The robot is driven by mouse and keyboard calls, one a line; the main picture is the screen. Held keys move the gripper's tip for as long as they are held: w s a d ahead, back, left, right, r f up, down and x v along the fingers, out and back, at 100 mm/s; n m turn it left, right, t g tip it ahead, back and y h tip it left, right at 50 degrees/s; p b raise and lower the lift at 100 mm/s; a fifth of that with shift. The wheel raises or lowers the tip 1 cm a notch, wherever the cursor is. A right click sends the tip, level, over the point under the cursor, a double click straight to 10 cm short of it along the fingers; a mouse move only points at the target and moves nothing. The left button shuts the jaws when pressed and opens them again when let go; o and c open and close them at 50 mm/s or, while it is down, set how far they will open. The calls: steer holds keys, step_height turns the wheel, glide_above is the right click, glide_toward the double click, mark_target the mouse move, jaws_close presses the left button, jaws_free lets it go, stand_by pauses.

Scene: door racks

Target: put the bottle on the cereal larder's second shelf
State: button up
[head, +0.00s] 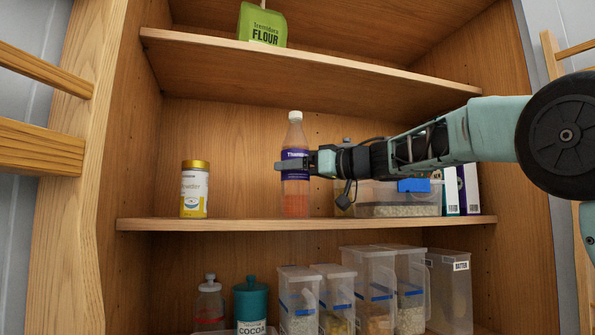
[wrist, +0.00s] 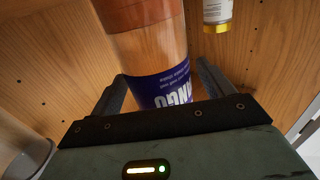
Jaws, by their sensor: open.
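The bottle (head: 295,200) has a white cap, a purple label and orange contents. It stands upright on the middle visible shelf (head: 250,224) of the wooden larder. My gripper (head: 290,165) reaches in from the right at the height of the label. In the wrist view my gripper (wrist: 162,86) is open, with one finger on each side of the bottle (wrist: 150,55). I cannot tell whether either finger touches it. The bottle's lower part rests at the shelf; the wrist view shows it upside down.
A yellow-lidded jar (head: 194,190) stands left of the bottle. A clear container (head: 398,208) and boxes (head: 468,188) stand to the right. A green flour bag (head: 262,26) sits on the shelf above (head: 310,66). Canisters, including a teal one (head: 250,300), fill the shelf below.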

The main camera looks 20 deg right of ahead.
steer(key=b+v, duration=0.3)
steer(key=v, duration=0.9)
steer(key=shift+r, duration=0.1)
